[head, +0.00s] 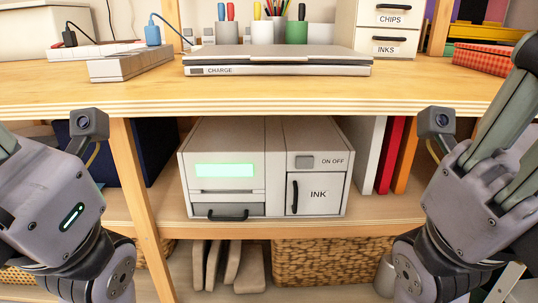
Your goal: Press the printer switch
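A white printer (222,148) stands on the middle shelf, in the centre of the head view. Its grey switch (305,162) is on the upper right of the front, beside the label "ON OFF". The printer's display (224,171) glows pale green. An "INK" door (318,194) with a black handle is below the switch. My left gripper (8,145) is at the left edge, its fingers mostly out of frame. My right gripper (512,118) is raised at the right, its fingers partly cut off by the frame edge. Both are apart from the printer.
The wooden top shelf (300,98) overhangs the printer and holds a closed laptop (278,62). A wooden post (140,205) stands left of the printer. Upright books and folders (391,155) stand to its right. A woven basket (330,262) is below. The space before the printer is clear.

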